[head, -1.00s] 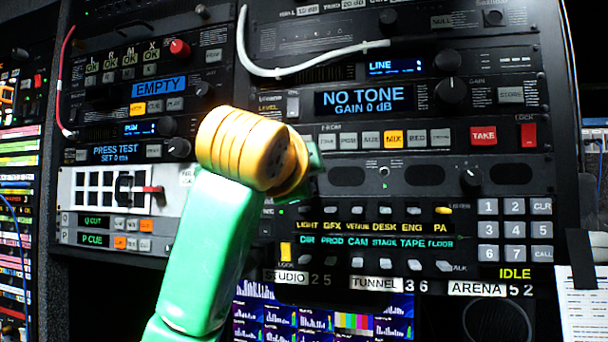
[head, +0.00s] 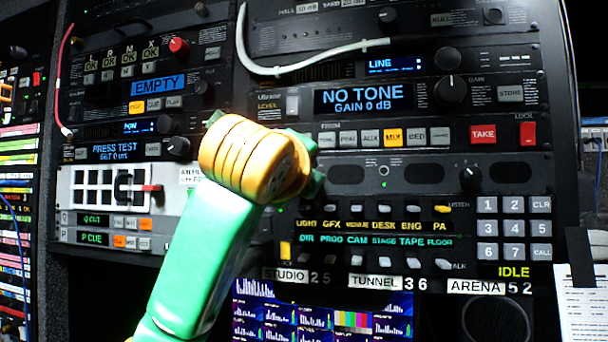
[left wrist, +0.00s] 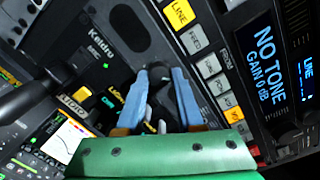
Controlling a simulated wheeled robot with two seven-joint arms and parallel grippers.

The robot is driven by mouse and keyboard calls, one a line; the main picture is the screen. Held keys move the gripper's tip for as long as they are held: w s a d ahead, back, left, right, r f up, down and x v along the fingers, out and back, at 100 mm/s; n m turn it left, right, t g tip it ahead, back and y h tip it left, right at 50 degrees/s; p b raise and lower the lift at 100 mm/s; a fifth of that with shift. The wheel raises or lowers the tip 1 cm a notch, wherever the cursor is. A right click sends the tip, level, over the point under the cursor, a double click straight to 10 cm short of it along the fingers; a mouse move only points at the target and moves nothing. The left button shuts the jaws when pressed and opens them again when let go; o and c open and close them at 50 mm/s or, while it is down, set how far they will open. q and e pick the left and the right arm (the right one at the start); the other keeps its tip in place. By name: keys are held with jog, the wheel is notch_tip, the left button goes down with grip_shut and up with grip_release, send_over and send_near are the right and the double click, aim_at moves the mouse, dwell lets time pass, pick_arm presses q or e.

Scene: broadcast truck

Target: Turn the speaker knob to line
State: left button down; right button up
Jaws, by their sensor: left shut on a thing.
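The speaker panel (head: 345,174) is a dark strip with oval grilles below the button row. A knob (head: 470,176) with a white pointer stands on its right part, clear of my arm. My left arm reaches up to the panel's left end, and its wrist hides what is behind it in the head view. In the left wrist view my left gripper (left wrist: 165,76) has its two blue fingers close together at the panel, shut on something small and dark. I cannot make out its pointer or marking there. My right gripper is in neither view.
A NO TONE display (head: 363,97) and a row of buttons (head: 393,136) sit just above the panel. A red switch (head: 528,133) is at right. A white cable (head: 310,66) crosses the upper rack. A dark rounded object (left wrist: 25,95) fills the wrist view's left edge.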

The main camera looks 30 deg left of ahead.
pick_arm(q)
jog(key=shift+f+m, duration=0.1)
jog(key=shift+m, duration=0.3)
jog(key=c, duration=0.5)
grip_release()
jog(key=shift+c, duration=0.2)
jog(key=b+v, duration=0.3)
jog(key=v, duration=0.4)
